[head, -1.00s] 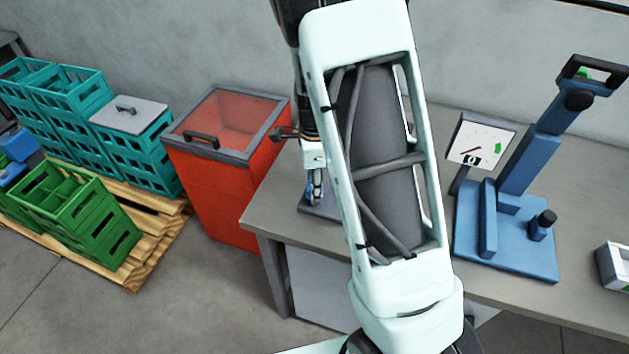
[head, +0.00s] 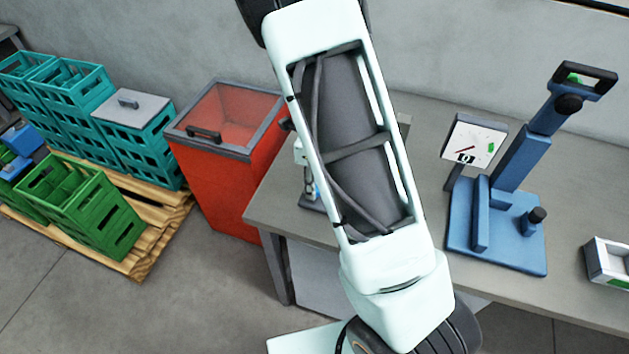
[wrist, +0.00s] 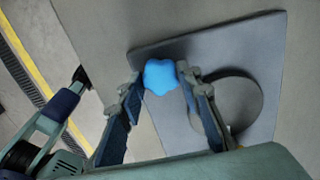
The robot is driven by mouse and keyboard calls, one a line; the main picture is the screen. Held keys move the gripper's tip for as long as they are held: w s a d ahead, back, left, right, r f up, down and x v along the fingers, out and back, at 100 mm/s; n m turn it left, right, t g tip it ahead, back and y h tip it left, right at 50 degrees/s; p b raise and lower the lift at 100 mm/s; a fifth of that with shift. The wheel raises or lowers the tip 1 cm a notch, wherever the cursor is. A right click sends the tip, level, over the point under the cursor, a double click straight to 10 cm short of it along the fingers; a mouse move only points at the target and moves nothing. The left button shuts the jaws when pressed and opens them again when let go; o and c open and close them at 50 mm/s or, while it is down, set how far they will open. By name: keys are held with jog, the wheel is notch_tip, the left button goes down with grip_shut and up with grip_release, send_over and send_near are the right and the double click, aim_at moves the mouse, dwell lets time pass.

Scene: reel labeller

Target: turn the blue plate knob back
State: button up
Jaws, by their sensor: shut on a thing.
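The blue plate knob (wrist: 160,77) shows in the wrist view as a bright blue lobed knob on a grey plate (wrist: 200,45). My gripper (wrist: 158,84) is shut on it, with one finger against its left side and one against its right. A round dark disc (wrist: 235,105) lies on the plate right of the knob, partly behind the right finger. In the head view my gripper (head: 311,188) is mostly hidden behind my arm, and the knob cannot be made out there.
The grey table (head: 400,270) carries a blue stand (head: 500,235) with a dial panel (head: 474,140) to the right. A red bin (head: 220,150) stands left of the table. Green crates (head: 85,205) sit on a pallet further left. A white box (head: 608,262) is at the right edge.

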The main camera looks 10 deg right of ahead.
jog(key=o, duration=1.1)
jog(key=shift+o, duration=0.2)
notch_tip(320, 180, up, 12)
jog(key=s+r+n+t, duration=0.5)
jog(key=s+r+n, duration=1.1)
jog(key=n, duration=0.9)
jog(key=shift+s+r+t, duration=0.3)
jog(key=shift+s+r, duration=0.1)
jog(key=shift+s, duration=0.3)
